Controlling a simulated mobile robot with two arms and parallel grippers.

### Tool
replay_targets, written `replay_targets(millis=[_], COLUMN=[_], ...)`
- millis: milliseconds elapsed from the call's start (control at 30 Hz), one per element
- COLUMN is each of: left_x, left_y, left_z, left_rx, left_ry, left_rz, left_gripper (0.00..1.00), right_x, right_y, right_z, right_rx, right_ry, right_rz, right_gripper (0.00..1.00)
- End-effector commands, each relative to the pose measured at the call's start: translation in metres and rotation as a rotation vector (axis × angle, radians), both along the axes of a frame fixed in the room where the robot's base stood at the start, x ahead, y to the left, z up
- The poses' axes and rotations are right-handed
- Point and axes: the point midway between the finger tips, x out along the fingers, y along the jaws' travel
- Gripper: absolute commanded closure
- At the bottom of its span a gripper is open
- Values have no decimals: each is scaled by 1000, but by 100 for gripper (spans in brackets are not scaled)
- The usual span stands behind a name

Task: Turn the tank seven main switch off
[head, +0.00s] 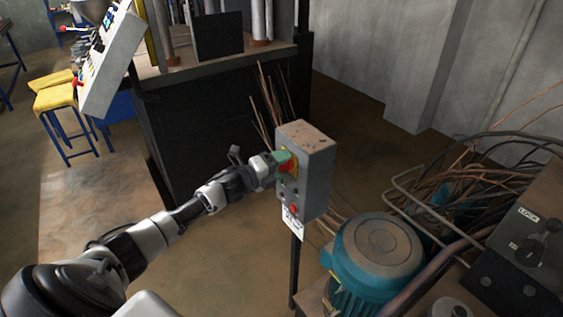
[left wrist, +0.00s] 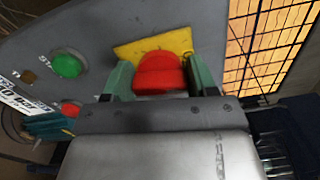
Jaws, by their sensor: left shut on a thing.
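A grey control box (head: 313,160) stands on a dark post near the middle of the head view. It carries a red rotary switch (head: 287,167) on a yellow plate (head: 294,158). In the left wrist view the red switch (left wrist: 158,72) sits between the green fingers of my left gripper (left wrist: 160,80), in front of the yellow plate (left wrist: 140,48). My left gripper (head: 281,161) is shut on the switch. A green button (left wrist: 67,65) and a red button (left wrist: 70,108) are beside it on the panel. My right gripper is not in view.
A teal motor (head: 378,255) stands right of the post, with loose cables (head: 455,160) behind it. A dark machine (head: 205,130) stands behind the box. A yellow-topped stool (head: 55,95) is at the left. Open floor lies at lower left.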

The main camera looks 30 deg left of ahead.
Motion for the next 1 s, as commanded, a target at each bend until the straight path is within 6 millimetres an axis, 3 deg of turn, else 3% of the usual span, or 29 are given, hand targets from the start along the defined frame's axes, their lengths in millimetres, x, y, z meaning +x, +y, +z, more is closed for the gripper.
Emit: replay_targets(millis=[400,933,967,1000], left_x=[0,0,0,0], left_y=[1,1,1,1], left_z=[-1,-1,-1,-1], left_rx=[-167,-190,-190,-190], left_ry=[70,79,79,79], left_rz=[3,3,3,2], left_gripper=[66,66,41,35], right_x=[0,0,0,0], right_y=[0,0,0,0], right_z=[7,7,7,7], right_rx=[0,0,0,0], right_ry=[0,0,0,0], right_rz=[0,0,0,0], right_gripper=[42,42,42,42])
